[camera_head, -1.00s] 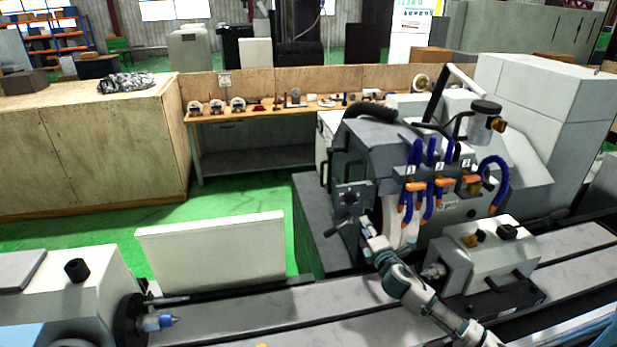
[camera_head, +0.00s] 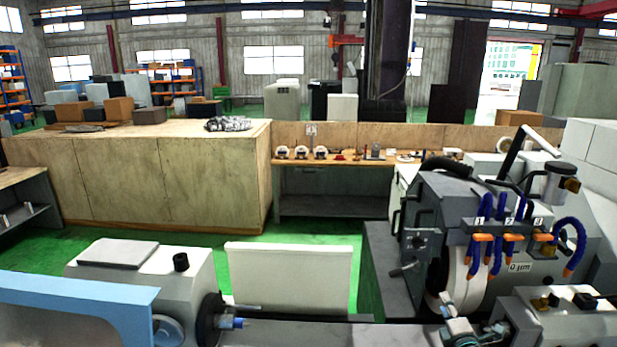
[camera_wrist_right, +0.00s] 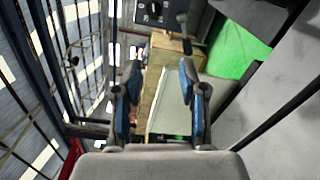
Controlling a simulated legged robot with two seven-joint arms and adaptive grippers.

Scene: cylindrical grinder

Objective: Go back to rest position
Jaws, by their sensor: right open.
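My right gripper (camera_head: 450,315) shows at the bottom edge of the head view, in front of the lower part of the grinding wheel (camera_head: 458,272). In the right wrist view my right gripper (camera_wrist_right: 159,82) has its two blue-padded fingers apart, with nothing between them. The cylindrical grinder (camera_head: 440,200) stands at the right, with blue hoses with orange fittings on its front. Most of my right arm is cut off by the bottom of the head view. My left gripper is in neither view.
The headstock (camera_head: 150,275) with its blue-tipped centre stands at the lower left, the tailstock (camera_head: 565,320) at the lower right. A white panel (camera_head: 290,278) stands behind the machine bed. A wooden cabinet (camera_head: 120,180) and a workbench (camera_head: 335,165) with tools stand farther back.

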